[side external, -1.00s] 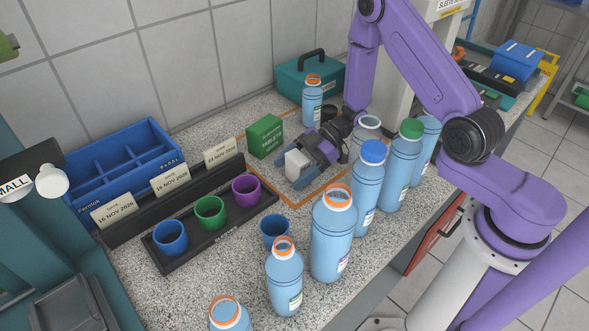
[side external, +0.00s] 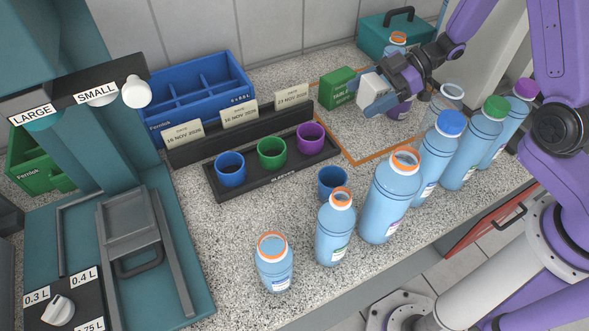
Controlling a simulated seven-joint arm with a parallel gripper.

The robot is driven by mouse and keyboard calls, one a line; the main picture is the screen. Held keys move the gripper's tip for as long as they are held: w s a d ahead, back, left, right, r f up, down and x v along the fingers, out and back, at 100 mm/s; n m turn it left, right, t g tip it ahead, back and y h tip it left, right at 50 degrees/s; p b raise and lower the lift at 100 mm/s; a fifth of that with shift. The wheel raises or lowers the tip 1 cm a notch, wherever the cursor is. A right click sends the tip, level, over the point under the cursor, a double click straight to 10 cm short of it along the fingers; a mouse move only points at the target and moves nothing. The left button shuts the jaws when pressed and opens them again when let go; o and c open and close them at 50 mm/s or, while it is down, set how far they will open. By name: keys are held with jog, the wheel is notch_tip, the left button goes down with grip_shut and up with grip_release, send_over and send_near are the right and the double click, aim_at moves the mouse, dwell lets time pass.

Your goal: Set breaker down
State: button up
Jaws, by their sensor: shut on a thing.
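A small white block, seemingly the breaker (side external: 372,88), is held in my gripper (side external: 378,103). The gripper's blue-grey fingers are shut on it, and one finger hides its lower part. The block is just right of the green tablet box (side external: 338,88), over the area with the orange outline (side external: 351,152). It looks raised off the counter, but the gap below cannot be judged exactly.
A small orange-rimmed bottle (side external: 397,40) stands behind my gripper, partly hidden. A clear-topped bottle (side external: 443,102) and several taller blue bottles stand to the right. A cup rack (side external: 290,178) is front left. The outlined area's front is clear.

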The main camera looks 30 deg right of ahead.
jog(key=s+a+n+g+h, duration=0.1)
jog(key=s+a+n+g, duration=0.25)
jog(key=a, duration=0.65)
jog(key=s+a+n+g, duration=0.3)
jog(key=s+a, duration=0.1)
jog(key=a, duration=0.7)
jog(key=s+a+n+g+h, duration=0.1)
jog(key=s+a+n+g, duration=0.25)
jog(key=a, duration=0.65)
jog(key=f, duration=0.5)
jog(key=shift+s+a+f, duration=0.1)
jog(key=shift+s+f, duration=0.15)
jog(key=shift+s, duration=0.1)
jog(key=shift+f, duration=2.1)
jog(key=shift+f, duration=0.1)
jog(key=o, duration=0.9)
jog(key=shift+o, duration=0.2)
